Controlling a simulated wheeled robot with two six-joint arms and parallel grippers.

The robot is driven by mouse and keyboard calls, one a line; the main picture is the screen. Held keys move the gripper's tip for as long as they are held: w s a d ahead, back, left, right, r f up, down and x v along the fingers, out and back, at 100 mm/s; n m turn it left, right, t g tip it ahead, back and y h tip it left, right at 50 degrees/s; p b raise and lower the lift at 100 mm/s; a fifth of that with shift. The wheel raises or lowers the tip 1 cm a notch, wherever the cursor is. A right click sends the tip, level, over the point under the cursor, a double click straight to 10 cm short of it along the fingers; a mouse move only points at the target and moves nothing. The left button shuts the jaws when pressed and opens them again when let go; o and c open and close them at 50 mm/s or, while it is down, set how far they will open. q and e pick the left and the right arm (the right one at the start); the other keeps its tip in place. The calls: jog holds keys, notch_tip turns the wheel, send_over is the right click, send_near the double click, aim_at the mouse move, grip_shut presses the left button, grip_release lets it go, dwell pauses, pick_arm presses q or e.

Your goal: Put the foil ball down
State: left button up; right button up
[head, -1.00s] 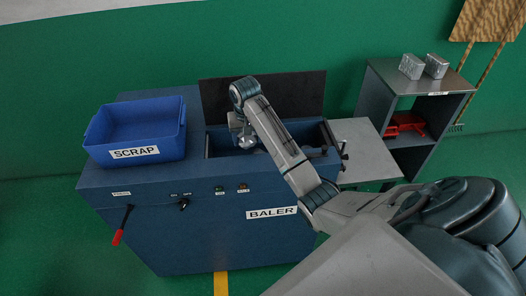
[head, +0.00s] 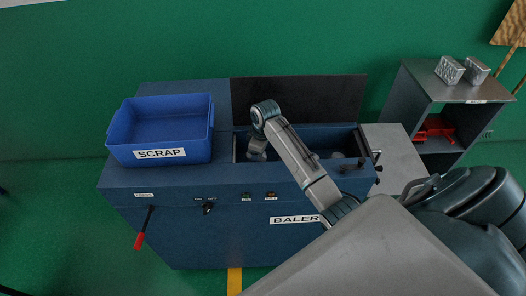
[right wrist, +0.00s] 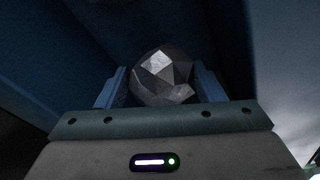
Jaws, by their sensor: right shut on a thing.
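The foil ball (right wrist: 163,76) is a grey, faceted lump in the right wrist view. My right gripper (right wrist: 163,88) is shut on it, with one blue finger on each side. In the head view my right gripper (head: 257,156) reaches down into the open chamber of the blue baler (head: 225,215), near its left end. The ball is hidden there by the chamber's front wall and the gripper. I cannot tell whether the ball touches the chamber floor. My left gripper is not in view.
A blue scrap bin (head: 160,153) stands on the baler's left top. The dark raised lid (head: 310,97) is behind the chamber. A grey lump (head: 337,156) shows at the chamber's right. A shelf (head: 425,105) with two silver blocks (head: 462,70) stands at the right.

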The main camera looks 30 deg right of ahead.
notch_tip(320, 180, down, 4)
jog(key=shift+w+f+p, duration=0.1)
jog(key=shift+f+p, duration=0.05)
jog(key=shift+p, duration=0.3)
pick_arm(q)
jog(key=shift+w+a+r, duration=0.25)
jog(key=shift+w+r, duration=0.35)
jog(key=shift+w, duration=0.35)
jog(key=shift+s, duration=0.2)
pick_arm(e)
jog(key=o, duration=1)
jog(key=shift+f, duration=0.15)
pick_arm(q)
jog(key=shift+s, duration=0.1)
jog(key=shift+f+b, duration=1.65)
pick_arm(e)
jog(key=shift+s+d+r, duration=0.15)
jog(key=shift+s+r, duration=0.1)
jog(key=shift+r, duration=1.8)
jog(key=shift+s+d+r, duration=0.1)
jog(key=shift+s+r, duration=0.1)
jog(key=shift+r, duration=1.85)
jog(key=shift+s+d+r, duration=0.15)
jog(key=shift+s+r, duration=0.1)
jog(key=shift+r, duration=1.8)
